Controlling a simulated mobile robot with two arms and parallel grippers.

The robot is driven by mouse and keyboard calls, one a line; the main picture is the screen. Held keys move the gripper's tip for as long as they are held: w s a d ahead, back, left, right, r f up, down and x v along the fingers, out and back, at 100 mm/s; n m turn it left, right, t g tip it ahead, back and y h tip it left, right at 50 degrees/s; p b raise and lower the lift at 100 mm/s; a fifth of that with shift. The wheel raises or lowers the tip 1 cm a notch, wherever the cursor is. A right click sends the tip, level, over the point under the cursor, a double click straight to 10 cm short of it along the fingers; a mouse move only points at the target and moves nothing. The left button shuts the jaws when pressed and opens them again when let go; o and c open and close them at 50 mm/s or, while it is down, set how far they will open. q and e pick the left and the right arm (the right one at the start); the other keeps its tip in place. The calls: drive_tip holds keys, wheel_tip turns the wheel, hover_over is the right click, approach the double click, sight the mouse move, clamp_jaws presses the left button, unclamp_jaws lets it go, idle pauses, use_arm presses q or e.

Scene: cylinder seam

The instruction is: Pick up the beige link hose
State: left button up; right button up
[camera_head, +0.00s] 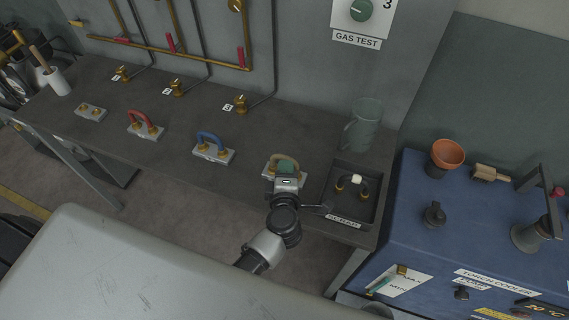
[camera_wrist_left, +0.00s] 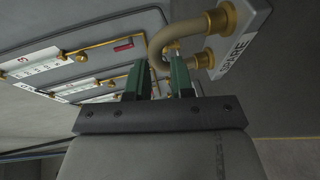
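The beige link hose (camera_head: 287,157) is a short U-shaped loop with brass ends on a pale plate at the bench's front edge. In the left wrist view the hose (camera_wrist_left: 160,40) bends from brass fittings on the plate labelled SPARE (camera_wrist_left: 240,42). My left gripper (camera_head: 286,168) is right at the hose and hides part of it. In the wrist view its two green fingers (camera_wrist_left: 160,68) stand apart, with the hose's bend at and partly between their tips. I cannot tell whether either finger touches it. My right gripper is not in view.
A blue hose (camera_head: 209,139) and a red hose (camera_head: 141,118) sit on plates to the left. A dark tray (camera_head: 340,212) holding a black hose is just right of my gripper. A greenish jug (camera_head: 365,125) stands behind it. A blue cooler (camera_head: 415,240) is at right.

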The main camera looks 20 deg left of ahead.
sight(285, 157)
use_arm(q)
drive_tip(key=x, duration=0.4)
drive_tip(key=shift+w+a+p, duration=0.3)
drive_tip(key=shift+w+p, duration=0.05)
drive_tip(key=shift+s+r, duration=0.1)
clamp_jaws()
